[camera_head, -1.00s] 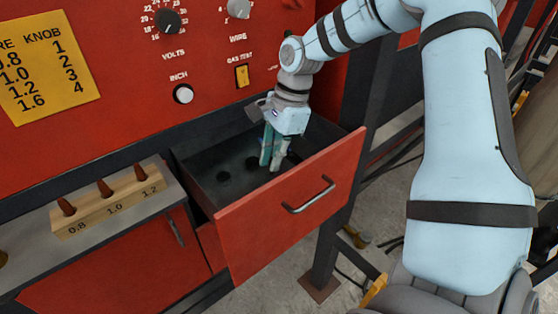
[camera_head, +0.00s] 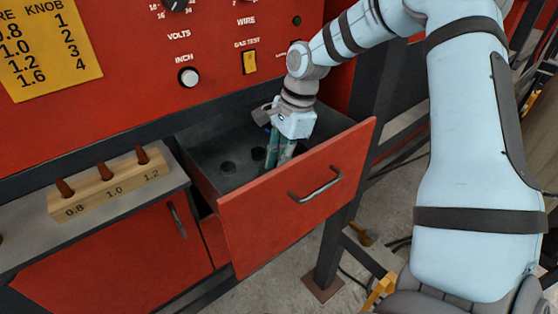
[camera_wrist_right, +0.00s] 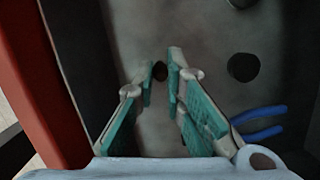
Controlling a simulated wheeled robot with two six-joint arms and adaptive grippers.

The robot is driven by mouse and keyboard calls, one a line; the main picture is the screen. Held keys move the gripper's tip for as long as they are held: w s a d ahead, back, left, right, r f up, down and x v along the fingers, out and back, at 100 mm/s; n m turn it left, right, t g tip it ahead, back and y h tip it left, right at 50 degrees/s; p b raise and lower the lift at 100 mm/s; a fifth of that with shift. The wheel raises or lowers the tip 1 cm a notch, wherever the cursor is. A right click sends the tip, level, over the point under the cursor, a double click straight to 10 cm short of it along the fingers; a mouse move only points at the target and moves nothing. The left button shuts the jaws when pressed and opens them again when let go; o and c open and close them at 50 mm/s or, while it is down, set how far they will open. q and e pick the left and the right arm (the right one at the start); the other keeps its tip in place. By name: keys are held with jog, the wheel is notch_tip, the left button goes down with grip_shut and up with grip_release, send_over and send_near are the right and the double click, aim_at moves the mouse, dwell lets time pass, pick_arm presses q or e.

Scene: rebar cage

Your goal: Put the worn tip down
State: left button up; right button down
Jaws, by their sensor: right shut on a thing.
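My right gripper (camera_head: 277,158) reaches down into the open red drawer (camera_head: 265,215), its fingertips partly hidden behind the drawer front. In the right wrist view my right gripper (camera_wrist_right: 161,72) has its teal-padded fingers close together, shut on a small dark brown piece, the worn tip (camera_wrist_right: 160,71), at the fingertips. The tip is low over the grey drawer floor (camera_wrist_right: 215,35); I cannot tell whether it touches. The tip does not show in the head view. My left gripper is not in view.
Two dark round spots lie on the drawer floor, one here (camera_wrist_right: 242,66). Blue-handled pliers (camera_wrist_right: 258,122) lie beside my fingers. A wooden block (camera_head: 110,183) marked 0.8, 1.0 and 1.2 holds three copper-coloured tips on the grey shelf left of the drawer.

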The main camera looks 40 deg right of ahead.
jog(key=c, duration=1.7)
grip_release()
jog(key=shift+o, duration=0.2)
jog(key=shift+r+p, duration=0.9)
jog(key=shift+p, duration=0.15)
jog(key=v, duration=1.1)
jog(key=shift+r, duration=0.25)
jog(key=shift+d, duration=0.1)
